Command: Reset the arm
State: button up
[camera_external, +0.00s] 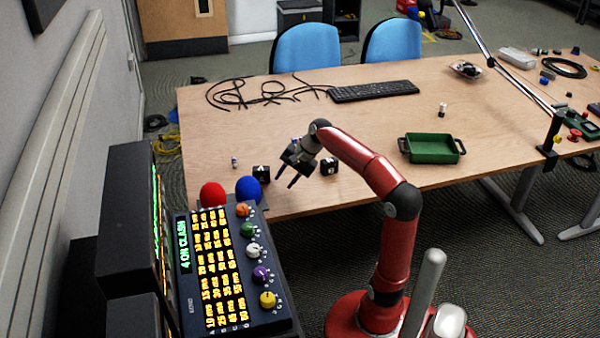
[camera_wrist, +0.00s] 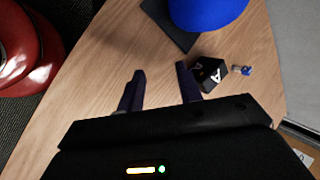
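My red arm (camera_external: 368,165) rises from its round base and bends left over the front left part of the table (camera_external: 310,199). My gripper (camera_external: 286,180) points down and to the left above the table. In the wrist view my gripper (camera_wrist: 158,88) has its two fingers spread apart, with only bare wood between them. A black cube with a white mark (camera_wrist: 208,73) is just beyond the right finger.
A green tray (camera_external: 432,148), keyboard (camera_external: 374,91) and black cables (camera_external: 262,92) lie on the table. The table's middle is mostly clear.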

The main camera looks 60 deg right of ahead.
jog(key=s+a+f+n+h, duration=0.1)
jog(key=s+a+f+n, duration=0.2)
jog(key=s+a+n, duration=0.45)
jog(key=s+a+f+n+h+p, duration=0.1)
jog(key=s+f+n+h+p, duration=0.1)
jog(key=s+f+n, duration=0.5)
jog(key=s+n+p, duration=0.1)
jog(key=s, duration=0.3)
jog(key=shift+s+f, duration=0.3)
